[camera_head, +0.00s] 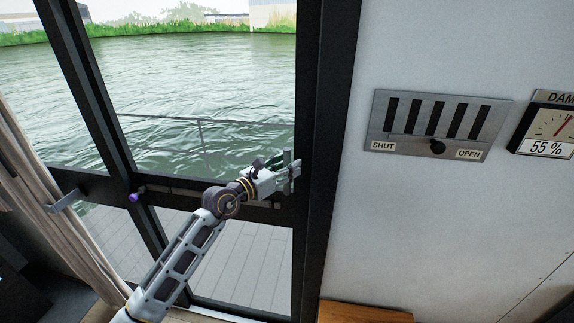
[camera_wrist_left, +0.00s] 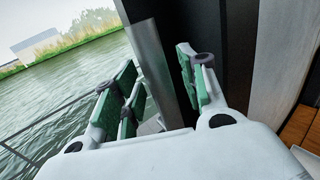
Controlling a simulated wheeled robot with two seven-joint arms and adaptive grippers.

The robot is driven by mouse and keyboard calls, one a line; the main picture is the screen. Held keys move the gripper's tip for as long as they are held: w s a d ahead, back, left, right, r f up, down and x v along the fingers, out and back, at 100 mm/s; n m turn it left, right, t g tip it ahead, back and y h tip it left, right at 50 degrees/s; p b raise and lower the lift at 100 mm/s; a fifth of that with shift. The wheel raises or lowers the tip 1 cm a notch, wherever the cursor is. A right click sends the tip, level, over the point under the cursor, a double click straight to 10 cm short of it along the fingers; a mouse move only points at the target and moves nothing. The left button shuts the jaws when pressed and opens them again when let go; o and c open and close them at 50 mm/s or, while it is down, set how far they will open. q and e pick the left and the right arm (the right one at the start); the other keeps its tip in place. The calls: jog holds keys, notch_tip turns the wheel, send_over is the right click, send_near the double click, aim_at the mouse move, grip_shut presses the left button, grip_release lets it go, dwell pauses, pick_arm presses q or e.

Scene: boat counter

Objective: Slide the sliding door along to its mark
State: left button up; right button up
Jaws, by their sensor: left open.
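The sliding door is a glazed panel in a black frame (camera_head: 97,90), with water and decking seen through its glass. My left gripper (camera_head: 288,172) is at the door's right side, beside the dark upright. In the left wrist view my left gripper (camera_wrist_left: 165,90) is open, its green-padded fingers apart on either side of a grey metal upright strip (camera_wrist_left: 151,60). The strip looks close to the left finger, with a gap to the right one; I cannot tell whether they touch. I cannot clearly make out the door's mark. My right gripper is in neither view.
A vent plate (camera_head: 460,112) marked SHUT and OPEN, with a black knob, is on the pale wall at right. A dial gauge (camera_head: 548,125) is beside it. A purple knob (camera_head: 134,197) and a curtain (camera_head: 40,190) are at left. A wooden surface (camera_head: 362,313) is below.

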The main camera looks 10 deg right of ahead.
pick_arm(q)
jog(key=shift+d, duration=0.1)
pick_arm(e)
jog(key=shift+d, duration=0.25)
pick_arm(q)
grip_shut()
jog(key=shift+w, duration=0.1)
